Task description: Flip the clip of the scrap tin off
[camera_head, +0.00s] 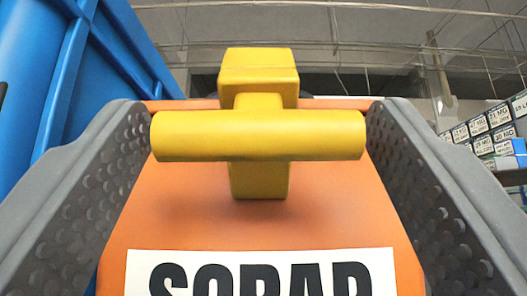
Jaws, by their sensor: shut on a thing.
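The scrap tin (150,215) is orange and fills the lower middle of the view. A white label (260,262) on its front shows the top of black letters that read like "SCRAP". The yellow clip (258,135) sits at the tin's upper edge, with a block on top, a horizontal round bar and a tab below. My gripper (258,137) has a grey dimpled finger on each side of the bar. The fingertips are at the two ends of the bar, and the gripper is shut on the clip. The lower part of the tin is out of view.
A large blue container (100,50) stands close on the left, behind my left finger. Shelves with labelled boxes (490,125) are at the far right. A ceiling with beams and pipes shows above the tin.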

